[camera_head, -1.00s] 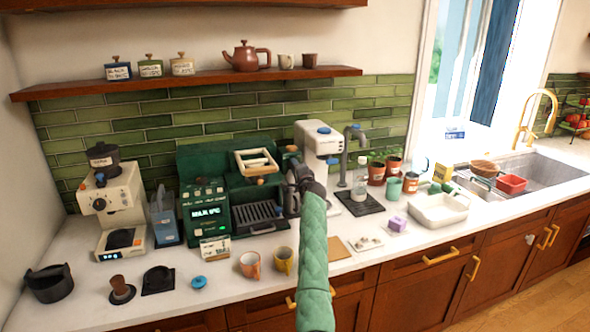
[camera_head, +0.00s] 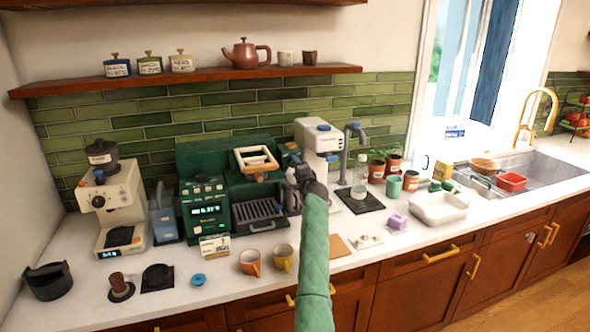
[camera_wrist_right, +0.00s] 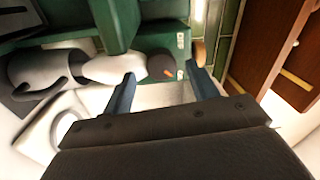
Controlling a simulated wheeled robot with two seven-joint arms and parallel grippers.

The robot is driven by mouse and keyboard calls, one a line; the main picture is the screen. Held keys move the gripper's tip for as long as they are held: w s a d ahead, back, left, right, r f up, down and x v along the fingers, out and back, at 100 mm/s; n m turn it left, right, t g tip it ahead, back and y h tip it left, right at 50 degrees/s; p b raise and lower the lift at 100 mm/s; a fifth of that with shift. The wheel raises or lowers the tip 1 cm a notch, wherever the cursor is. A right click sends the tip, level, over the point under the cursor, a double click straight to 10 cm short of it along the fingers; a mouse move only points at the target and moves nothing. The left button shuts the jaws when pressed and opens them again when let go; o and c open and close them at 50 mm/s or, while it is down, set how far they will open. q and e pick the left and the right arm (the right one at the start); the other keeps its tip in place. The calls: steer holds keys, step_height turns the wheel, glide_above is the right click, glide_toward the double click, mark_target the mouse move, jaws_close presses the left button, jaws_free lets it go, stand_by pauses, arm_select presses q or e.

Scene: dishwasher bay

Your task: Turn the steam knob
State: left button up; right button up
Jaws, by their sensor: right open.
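The green espresso machine (camera_head: 205,160) stands on the counter against the tiled wall, with a lit display on its front. A small wooden knob, which looks like the steam knob (camera_head: 290,146), sits at its upper right, partly behind my gripper. My right gripper (camera_head: 303,172) is beside the machine's right side; its dark fingers are hard to make out there. In the right wrist view my right gripper (camera_wrist_right: 161,73) is open with nothing clearly held. A tan rounded piece (camera_wrist_right: 198,52), possibly the knob, shows beyond the right fingertip, next to a green panel. My left gripper is out of view.
A white machine (camera_head: 318,140) and a grey tap stand close right of my gripper. Orange (camera_head: 250,262) and yellow (camera_head: 282,258) mugs stand in front. A cream grinder (camera_head: 118,205) is at left. A shelf (camera_head: 190,82) runs above.

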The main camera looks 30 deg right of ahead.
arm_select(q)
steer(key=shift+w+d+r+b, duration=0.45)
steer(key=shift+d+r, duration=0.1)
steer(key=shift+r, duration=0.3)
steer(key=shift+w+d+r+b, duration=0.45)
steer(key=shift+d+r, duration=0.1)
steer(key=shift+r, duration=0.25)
arm_select(e)
steer(key=shift+v, duration=2.8)
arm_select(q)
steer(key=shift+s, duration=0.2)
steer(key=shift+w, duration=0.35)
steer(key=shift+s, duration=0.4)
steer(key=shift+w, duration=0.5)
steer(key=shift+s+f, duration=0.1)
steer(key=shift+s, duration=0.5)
